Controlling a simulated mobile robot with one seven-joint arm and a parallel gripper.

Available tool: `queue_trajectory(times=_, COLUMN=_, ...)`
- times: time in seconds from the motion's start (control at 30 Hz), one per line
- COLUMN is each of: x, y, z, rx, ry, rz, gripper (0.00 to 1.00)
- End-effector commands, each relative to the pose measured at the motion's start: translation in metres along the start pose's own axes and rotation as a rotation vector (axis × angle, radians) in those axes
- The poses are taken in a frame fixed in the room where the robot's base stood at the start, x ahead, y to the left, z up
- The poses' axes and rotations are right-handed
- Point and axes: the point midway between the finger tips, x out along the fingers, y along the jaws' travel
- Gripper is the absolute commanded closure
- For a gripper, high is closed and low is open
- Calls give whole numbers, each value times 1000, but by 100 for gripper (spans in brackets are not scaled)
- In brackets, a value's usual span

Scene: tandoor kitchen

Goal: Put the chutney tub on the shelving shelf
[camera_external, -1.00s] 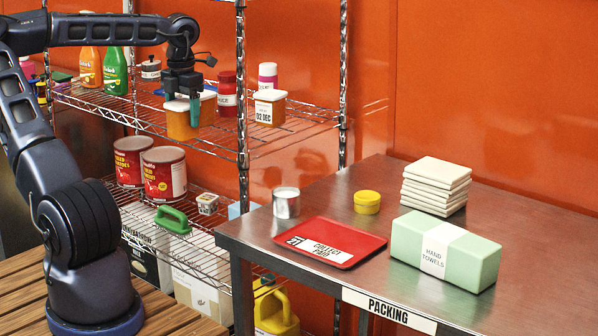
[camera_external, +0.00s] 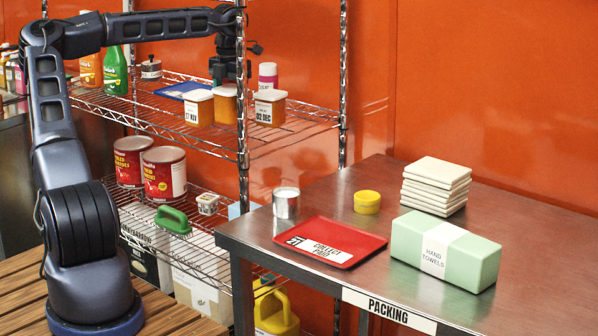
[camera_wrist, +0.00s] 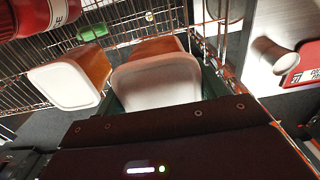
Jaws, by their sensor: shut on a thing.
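Three similar orange tubs with white lids show in the external view. My gripper (camera_external: 228,80) is shut on the middle tub (camera_external: 225,107), gripping it near the lid from above and behind. In the wrist view this tub's white lid (camera_wrist: 157,80) lies between the jaws. A tub labelled 17 NOV (camera_external: 198,108) stands just left of it, and a tub labelled 02 DEC (camera_external: 269,110) to its right. Another tub (camera_wrist: 62,84) shows left of the held one in the wrist view. They are on or over the wire shelf (camera_external: 150,118); I cannot tell whether the held tub touches it.
A red bottle (camera_wrist: 40,14) is close in the wrist view. A chrome post (camera_external: 242,150) rises at the shelf's front. Tomato cans (camera_external: 164,175) are below. The steel table (camera_external: 440,305) is at right.

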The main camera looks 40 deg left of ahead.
Motion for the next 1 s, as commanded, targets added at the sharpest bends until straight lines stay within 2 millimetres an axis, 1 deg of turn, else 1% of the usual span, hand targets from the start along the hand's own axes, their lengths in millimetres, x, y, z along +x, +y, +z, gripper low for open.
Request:
queue_trajectory(times=0.13, x=0, y=0, z=10, rx=0, ry=-1, rz=0, gripper=62)
queue_trajectory(times=0.17, x=3, y=0, z=11, rx=0, ry=0, rz=-1, gripper=62)
queue_trajectory(times=0.3, x=24, y=0, z=10, rx=0, ry=0, rz=-2, gripper=62)
queue_trajectory(times=0.4, x=34, y=0, z=10, rx=1, ry=-1, rz=-2, gripper=62)
queue_trajectory(times=0.83, x=39, y=0, z=10, rx=-1, ry=-1, rz=0, gripper=62)
queue_trajectory(times=0.87, x=39, y=0, z=9, rx=-1, ry=-1, rz=0, gripper=23)
queue_trajectory(times=0.93, x=38, y=0, z=9, rx=-1, ry=-1, rz=0, gripper=9)
queue_trajectory(times=0.97, x=38, y=0, z=9, rx=-1, ry=-1, rz=0, gripper=7)
queue_trajectory(times=1.0, x=38, y=0, z=9, rx=-1, ry=-1, rz=0, gripper=7)
